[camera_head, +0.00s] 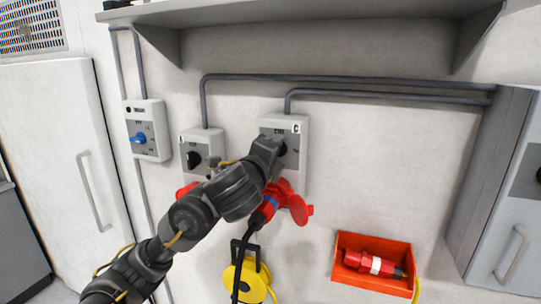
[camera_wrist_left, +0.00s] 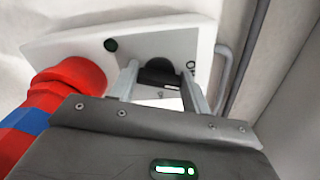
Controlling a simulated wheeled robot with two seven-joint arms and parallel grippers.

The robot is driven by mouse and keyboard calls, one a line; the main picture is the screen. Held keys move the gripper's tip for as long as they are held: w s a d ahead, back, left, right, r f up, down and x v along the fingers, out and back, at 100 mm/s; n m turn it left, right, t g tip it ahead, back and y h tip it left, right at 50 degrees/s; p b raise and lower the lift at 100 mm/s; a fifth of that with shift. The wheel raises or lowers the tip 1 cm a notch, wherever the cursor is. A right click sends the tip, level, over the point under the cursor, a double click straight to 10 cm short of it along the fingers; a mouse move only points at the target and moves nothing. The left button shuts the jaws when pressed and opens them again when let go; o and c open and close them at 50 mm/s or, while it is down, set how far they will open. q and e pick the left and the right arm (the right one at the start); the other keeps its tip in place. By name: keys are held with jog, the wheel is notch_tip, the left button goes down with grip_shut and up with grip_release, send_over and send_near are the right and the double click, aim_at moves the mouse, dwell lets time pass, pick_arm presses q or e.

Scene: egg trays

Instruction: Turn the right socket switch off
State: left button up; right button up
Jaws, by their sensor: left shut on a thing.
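The right socket box (camera_head: 303,165), light grey and marked C, hangs on the wall with a red plug and cable at its bottom. My left gripper (camera_head: 275,149) is at its front and covers most of its black rotary switch. In the left wrist view my left gripper's two fingers (camera_wrist_left: 158,88) are on either side of the black switch knob (camera_wrist_left: 158,71), shut on it. The knob's exact angle is hard to tell. The red socket (camera_wrist_left: 80,73) also shows there, beside the fingers. My right gripper is not in view.
Another socket box (camera_head: 203,137) with a black knob is to the left, partly behind my arm. A box with a blue switch (camera_head: 138,137) is further left. A shelf (camera_head: 310,12) overhangs above. An orange bin (camera_head: 340,270) with a red plug and a yellow cable reel (camera_head: 237,283) are below.

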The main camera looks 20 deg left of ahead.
pick_arm(q)
jog(key=shift+f+n+b, duration=0.2)
jog(key=shift+n+b, duration=0.25)
jog(key=shift+n, duration=1.35)
jog(key=o, duration=1)
jog(key=shift+r, duration=0.1)
jog(key=shift+s, duration=0.2)
jog(key=s, duration=1)
jog(key=shift+s+a, duration=0.25)
jog(key=shift+a, duration=0.1)
